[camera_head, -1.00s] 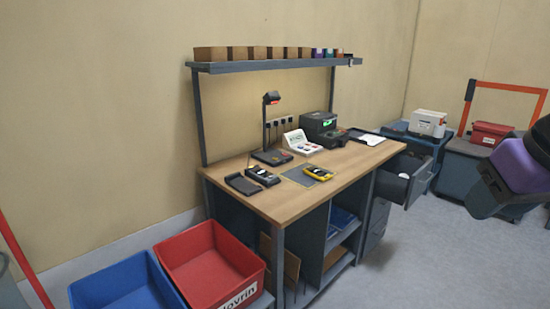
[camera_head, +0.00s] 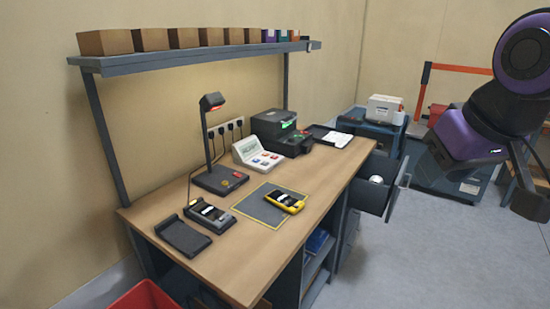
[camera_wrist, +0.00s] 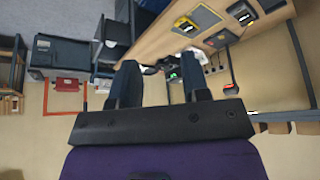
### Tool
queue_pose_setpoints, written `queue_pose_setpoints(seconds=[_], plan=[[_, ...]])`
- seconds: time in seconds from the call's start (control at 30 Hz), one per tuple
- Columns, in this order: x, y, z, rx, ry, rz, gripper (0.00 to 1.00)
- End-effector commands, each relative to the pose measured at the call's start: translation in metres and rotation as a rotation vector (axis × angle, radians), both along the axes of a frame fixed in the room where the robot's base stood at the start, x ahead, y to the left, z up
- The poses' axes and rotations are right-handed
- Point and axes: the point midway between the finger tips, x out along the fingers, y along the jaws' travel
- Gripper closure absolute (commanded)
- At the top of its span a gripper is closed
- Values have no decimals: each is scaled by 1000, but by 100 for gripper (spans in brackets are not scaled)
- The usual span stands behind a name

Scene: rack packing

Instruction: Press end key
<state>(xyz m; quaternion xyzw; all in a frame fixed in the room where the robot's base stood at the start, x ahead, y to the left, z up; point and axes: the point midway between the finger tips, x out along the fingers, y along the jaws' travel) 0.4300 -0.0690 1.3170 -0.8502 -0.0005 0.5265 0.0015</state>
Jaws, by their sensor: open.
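A white console (camera_head: 250,147) with a small display and several coloured keys stands on the desk (camera_head: 150,214). Its key labels are too small to read, so I cannot tell which is the end key. A yellow handheld device (camera_head: 288,202) lies on a grey mat (camera_head: 262,212) with a yellow outline. A dark handheld device (camera_head: 209,215) lies to its left, beside a flat black tray (camera_head: 183,236). My gripper (camera_wrist: 158,63) is open and empty, its two fingers apart in the wrist view. It is away from the desk, touching nothing.
A lamp (camera_head: 211,101) on a black base stands behind the devices. A black machine (camera_head: 276,130) with a green light is beyond the console. A shelf (camera_head: 190,58) with several boxes overhangs the desk. An open drawer (camera_head: 378,182) juts out at right. The floor (camera_head: 440,260) in front is clear.

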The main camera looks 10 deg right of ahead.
Motion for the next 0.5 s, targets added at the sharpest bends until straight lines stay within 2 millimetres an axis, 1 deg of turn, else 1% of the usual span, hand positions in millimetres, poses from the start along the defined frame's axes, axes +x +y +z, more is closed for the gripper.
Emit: queue_pose_setpoints(seconds=[0.07,0.1,0.27,0.3,0.5], plan=[[0,0,0,0,0,0,57],[0,0,0,0,0,0,60],[0,0,0,0,0,0,96],[0,0,0,0,0,0,100],[0,0,0,0,1,0,100]])
